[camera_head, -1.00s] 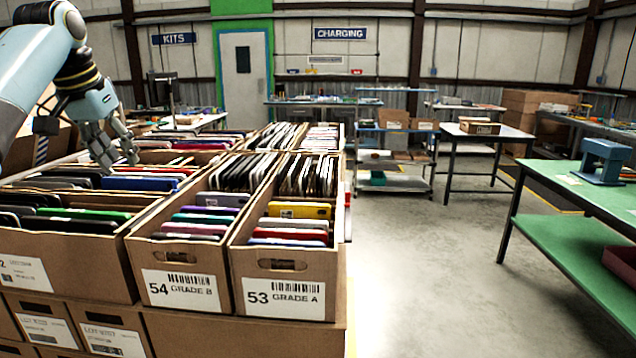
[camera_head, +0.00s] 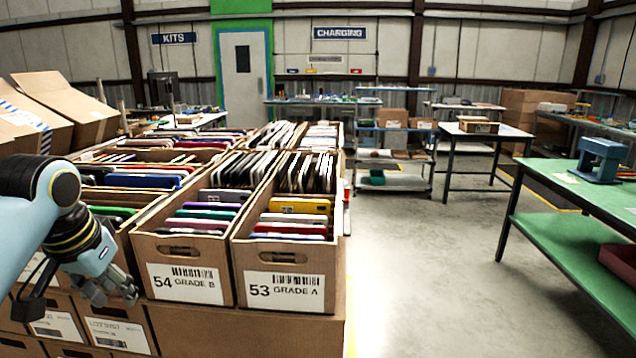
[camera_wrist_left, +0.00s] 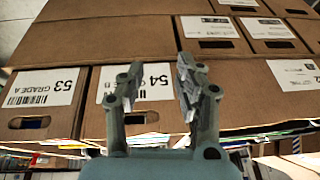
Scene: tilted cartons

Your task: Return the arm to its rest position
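My left gripper (camera_head: 112,290) is low at the left of the head view, in front of the stacked cartons and left of the carton marked 54 GRADE B (camera_head: 186,284). In the left wrist view my left gripper (camera_wrist_left: 157,82) has its two fingers apart with nothing between them. Carton faces lie beyond the fingertips, including carton 54 (camera_wrist_left: 133,98) and the carton marked 53 GRADE A (camera_wrist_left: 40,103). Carton 53 also stands right of carton 54 in the head view (camera_head: 284,292). My right gripper is not in view.
Open cartons packed with upright phones fill the left side. Tilted cartons (camera_head: 65,105) stand behind at the far left. A green table (camera_head: 590,195) with a blue device (camera_head: 601,160) is at the right. The grey floor (camera_head: 430,270) between is clear.

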